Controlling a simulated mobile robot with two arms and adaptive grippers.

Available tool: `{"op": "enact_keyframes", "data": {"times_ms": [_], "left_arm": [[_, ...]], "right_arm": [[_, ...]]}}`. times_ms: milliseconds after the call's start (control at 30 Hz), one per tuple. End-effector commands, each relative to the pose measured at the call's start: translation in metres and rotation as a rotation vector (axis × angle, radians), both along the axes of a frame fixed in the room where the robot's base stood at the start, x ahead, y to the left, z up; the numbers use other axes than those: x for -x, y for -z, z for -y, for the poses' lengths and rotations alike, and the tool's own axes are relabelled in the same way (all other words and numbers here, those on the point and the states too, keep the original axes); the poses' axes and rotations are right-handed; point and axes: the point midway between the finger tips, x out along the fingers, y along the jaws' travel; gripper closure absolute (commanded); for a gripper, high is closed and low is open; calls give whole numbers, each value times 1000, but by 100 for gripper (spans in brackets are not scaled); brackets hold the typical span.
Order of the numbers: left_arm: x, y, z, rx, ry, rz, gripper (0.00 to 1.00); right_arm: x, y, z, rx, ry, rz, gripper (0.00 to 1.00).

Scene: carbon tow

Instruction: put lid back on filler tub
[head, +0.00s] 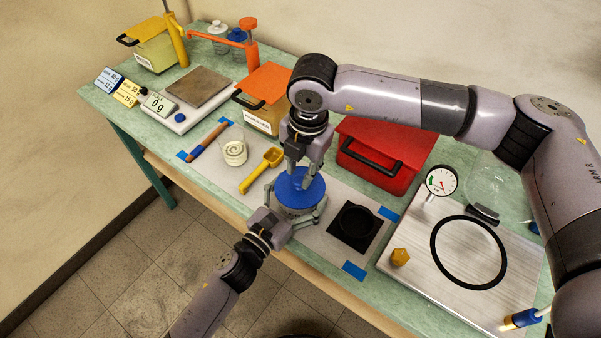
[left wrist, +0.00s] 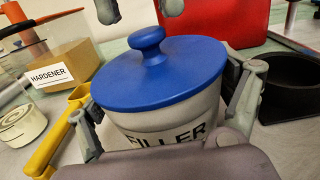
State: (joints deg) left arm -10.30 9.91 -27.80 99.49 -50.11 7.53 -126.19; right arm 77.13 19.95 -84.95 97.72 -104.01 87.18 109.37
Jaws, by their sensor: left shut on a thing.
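The white filler tub (left wrist: 165,120) stands upright, its FILLER label facing the left wrist camera. The blue lid (head: 299,188) lies over the tub's mouth with its round knob up; it also shows in the left wrist view (left wrist: 150,75). Whether its rim is fully seated I cannot tell. My left gripper (head: 292,212) is shut around the tub's sides from the front. My right gripper (head: 302,178) hangs over the lid; in the left wrist view its two fingertips (left wrist: 138,10) are spread apart above the knob, with nothing between them.
The red box (head: 372,158) and hardener container (head: 262,98) stand behind. A metal plate (head: 420,268) fills the right side.

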Motion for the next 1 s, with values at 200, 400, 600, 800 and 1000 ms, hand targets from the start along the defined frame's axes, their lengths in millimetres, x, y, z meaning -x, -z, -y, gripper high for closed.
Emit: {"op": "enact_keyframes", "data": {"times_ms": [200,400,600,800,1000], "left_arm": [[0,1,-1,-2,-1,-1,63],[0,1,-1,-2,-2,-1,63],[0,1,-1,-3,-2,-1,63],[0,1,-1,-3,-2,-2,63],[0,1,-1,-3,-2,-2,63]], "right_arm": [[0,0,0,-1,0,1,78],[0,0,0,-1,0,1,87],[0,0,-1,-1,-1,1,87],[0,2,-1,-1,-1,0,87],[0,8,-1,-1,0,0,87]]}}
